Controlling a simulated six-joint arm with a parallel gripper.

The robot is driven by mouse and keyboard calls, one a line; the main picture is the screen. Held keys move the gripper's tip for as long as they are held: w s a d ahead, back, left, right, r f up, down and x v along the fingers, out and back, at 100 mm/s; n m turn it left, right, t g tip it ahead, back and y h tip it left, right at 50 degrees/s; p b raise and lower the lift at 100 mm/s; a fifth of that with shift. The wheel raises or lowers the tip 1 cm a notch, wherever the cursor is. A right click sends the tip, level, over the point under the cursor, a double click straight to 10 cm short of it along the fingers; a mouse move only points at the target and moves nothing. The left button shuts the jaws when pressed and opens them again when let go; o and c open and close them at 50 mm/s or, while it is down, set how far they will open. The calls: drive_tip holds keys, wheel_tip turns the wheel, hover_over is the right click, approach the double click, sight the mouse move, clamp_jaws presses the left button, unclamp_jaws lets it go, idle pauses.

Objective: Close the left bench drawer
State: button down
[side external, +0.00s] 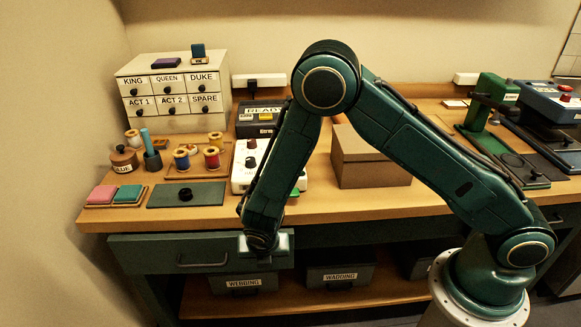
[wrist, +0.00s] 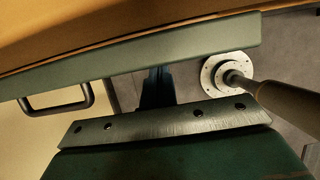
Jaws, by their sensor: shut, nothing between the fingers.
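The left bench drawer (side external: 150,256) has a dark green front with a dark bar handle (side external: 203,263). It sits under the left part of the wooden benchtop, and no drawer interior shows. I cannot tell whether a small gap remains behind the front. My gripper (side external: 266,247) is shut and empty at the right end of the drawer front, right of the handle. It hides part of that end, and I cannot tell whether it touches. In the wrist view the drawer front (wrist: 200,50) runs under the benchtop, with the handle (wrist: 58,105) at left.
Bins marked webbing (side external: 243,286) and wadding (side external: 340,277) stand on the lower shelf. Space left of the drawer is clear.

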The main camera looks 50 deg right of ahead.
drive_tip(key=s+a+r, duration=0.5)
drive_tip(key=r, duration=0.4)
drive_tip(key=shift+s+a+r, duration=0.15)
drive_tip(key=shift+s, duration=0.05)
idle(0.3)
drive_tip(key=s+f+t+h, duration=0.3)
drive_tip(key=s, duration=0.3)
drive_tip(key=shift+s+f, duration=0.15)
idle(0.4)
